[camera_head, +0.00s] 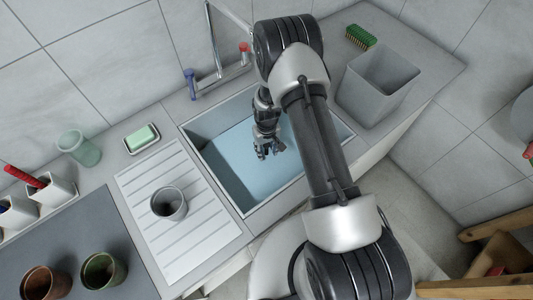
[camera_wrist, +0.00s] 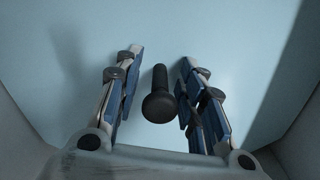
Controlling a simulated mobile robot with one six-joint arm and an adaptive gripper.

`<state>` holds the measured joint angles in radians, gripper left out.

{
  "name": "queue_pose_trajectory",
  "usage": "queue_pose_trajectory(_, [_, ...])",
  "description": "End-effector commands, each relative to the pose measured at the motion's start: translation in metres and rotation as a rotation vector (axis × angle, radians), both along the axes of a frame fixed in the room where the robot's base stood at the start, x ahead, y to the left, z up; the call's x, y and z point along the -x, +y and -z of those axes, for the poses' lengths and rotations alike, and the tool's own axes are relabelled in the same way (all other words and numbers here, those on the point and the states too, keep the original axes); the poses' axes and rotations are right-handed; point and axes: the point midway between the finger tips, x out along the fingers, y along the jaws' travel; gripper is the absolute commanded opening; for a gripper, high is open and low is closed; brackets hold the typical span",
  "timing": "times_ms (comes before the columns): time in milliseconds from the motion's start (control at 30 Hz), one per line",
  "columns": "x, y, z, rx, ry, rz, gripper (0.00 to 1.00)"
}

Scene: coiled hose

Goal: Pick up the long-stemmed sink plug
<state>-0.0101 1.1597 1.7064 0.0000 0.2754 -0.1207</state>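The sink plug (camera_wrist: 160,104) is black, with a rounded wide end and a narrower stem. In the wrist view it shows near the middle, against the pale blue sink floor, between my two fingers. My gripper (camera_wrist: 158,64) is open, with one finger on each side of the plug and narrow gaps to it. The right finger is closer to it than the left. In the head view my gripper (camera_head: 269,152) points down inside the sink (camera_head: 228,170). There I cannot make out the plug, which is hidden or too small.
Sink walls surround my gripper. A tap (camera_head: 218,75) stands behind the sink, and a grey bin (camera_head: 376,88) and green brush (camera_head: 361,37) are to the right. A grey cup (camera_head: 169,204) stands on the drainboard (camera_head: 200,238) at left, with a soap dish (camera_head: 142,138) behind it.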

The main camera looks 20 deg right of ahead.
Motion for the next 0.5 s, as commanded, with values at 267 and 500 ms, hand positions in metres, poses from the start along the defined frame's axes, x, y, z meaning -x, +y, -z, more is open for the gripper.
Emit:
queue_pose_trajectory(267, [-0.0002, 0.0000, -0.0008, 0.000, 0.000, 0.000, 0.30])
queue_pose_trajectory(500, [-0.0001, 0.0000, -0.0009, 0.000, 0.000, 0.000, 0.14])
